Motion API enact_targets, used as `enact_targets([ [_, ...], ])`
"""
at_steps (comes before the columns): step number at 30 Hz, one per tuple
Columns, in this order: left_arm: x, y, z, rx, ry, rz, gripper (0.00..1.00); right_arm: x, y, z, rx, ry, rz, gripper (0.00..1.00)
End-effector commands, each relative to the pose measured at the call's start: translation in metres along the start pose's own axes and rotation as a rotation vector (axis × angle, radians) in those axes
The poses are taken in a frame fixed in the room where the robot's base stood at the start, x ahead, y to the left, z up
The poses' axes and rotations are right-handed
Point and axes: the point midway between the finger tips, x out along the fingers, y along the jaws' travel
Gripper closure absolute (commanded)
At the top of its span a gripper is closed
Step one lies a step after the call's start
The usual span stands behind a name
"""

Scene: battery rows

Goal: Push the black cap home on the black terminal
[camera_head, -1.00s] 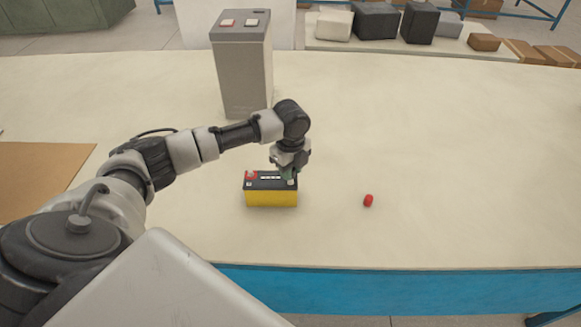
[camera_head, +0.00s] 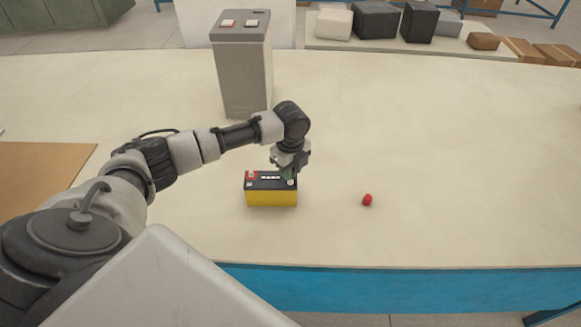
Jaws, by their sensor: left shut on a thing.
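A yellow battery with a black top (camera_head: 271,198) stands on the table in the head view. Its left terminal (camera_head: 252,174) sits in a red patch. Its right terminal (camera_head: 291,182) is a small pale post near the right end of the top. My left gripper (camera_head: 288,174) points down over that right end and is shut. What it holds is the black cap, which is mostly hidden by the fingers and too small to make out. I cannot tell whether the cap touches the terminal. My right gripper is out of view.
A red cap (camera_head: 367,200) lies on the table right of the battery. A brown board (camera_head: 45,178) lies at the left. The cream table (camera_head: 440,160) is clear on the right; its front edge is blue.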

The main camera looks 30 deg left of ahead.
Motion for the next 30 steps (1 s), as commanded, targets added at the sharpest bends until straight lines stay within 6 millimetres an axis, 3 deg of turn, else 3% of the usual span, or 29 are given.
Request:
enact_targets([
  [30, 0.009, 0.000, 0.000, -0.001, 0.000, 0.001, 0.94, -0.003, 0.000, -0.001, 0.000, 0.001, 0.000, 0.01],
])
